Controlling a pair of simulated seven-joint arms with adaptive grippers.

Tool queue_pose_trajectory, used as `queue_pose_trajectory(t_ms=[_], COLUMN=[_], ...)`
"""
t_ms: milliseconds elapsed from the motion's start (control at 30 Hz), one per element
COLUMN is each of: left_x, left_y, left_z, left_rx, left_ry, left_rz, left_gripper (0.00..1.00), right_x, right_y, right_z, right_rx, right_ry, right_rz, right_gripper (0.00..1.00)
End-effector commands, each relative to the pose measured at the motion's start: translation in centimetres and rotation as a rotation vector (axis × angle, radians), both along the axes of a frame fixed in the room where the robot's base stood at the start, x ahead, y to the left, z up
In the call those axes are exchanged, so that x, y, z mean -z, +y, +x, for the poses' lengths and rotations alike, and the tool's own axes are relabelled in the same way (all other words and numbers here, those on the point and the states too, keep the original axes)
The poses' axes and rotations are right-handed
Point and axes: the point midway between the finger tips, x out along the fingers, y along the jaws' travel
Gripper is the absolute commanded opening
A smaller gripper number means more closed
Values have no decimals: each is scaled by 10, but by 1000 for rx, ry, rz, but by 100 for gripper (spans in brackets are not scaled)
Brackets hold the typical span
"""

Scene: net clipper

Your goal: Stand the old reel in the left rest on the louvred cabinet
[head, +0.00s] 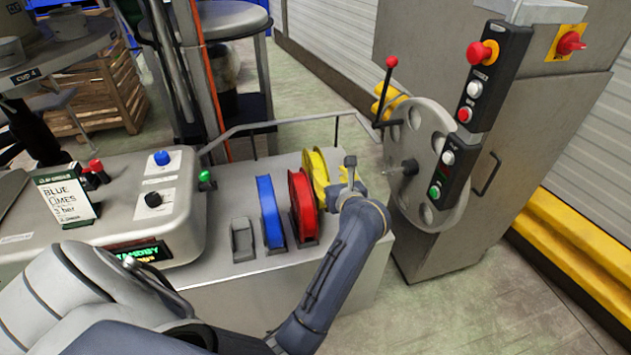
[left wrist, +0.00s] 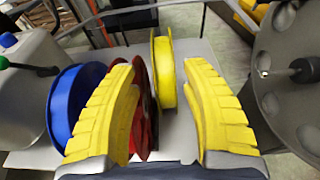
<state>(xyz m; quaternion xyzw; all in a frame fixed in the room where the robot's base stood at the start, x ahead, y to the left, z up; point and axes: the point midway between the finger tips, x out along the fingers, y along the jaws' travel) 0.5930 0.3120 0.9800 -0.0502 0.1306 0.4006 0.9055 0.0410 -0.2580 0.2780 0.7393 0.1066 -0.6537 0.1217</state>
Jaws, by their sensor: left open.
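A yellow reel (head: 317,168), a red reel (head: 303,205) and a blue reel (head: 269,212) stand upright in a row on the grey cabinet top (head: 225,275). At the row's left end is a grey rest (head: 243,240) with no reel in it. I cannot tell which reel is the old one. My left gripper (head: 348,177) is just right of the yellow and red reels. In the left wrist view its open yellow fingers frame the yellow reel (left wrist: 164,75), which stands beyond them; the red reel (left wrist: 140,105) is partly hidden by the left finger.
A grey holed disc (head: 425,190) with a black hub is on a cabinet at the right, by a button panel (head: 490,75). A rail (head: 290,122) runs behind the reels. A control box (head: 150,205) with a display and sign stands left of the rests.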

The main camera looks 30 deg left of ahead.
Motion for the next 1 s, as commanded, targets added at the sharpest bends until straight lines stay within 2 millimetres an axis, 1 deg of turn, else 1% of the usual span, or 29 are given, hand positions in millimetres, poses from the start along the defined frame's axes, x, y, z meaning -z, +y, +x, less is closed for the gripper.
queue_pose_trajectory(t_ms=[133,400,600,733,1000], left_x=[8,22,31,35,38], left_y=[9,44,66,74,82], left_z=[11,42,62,70,77], left_rx=[-1,-2,-1,-1,-2], left_ry=[4,5,5,4,3], left_rz=[-23,-21,-22,-22,-23], left_gripper=[46,46,46,46,46], right_x=[0,0,0,0,0], right_y=[0,0,0,1,3], right_z=[0,0,0,0,0], right_rx=[0,0,0,0,1], right_ry=[0,0,0,0,0], right_rz=[0,0,0,0,2], right_gripper=[44,44,44,44,44])
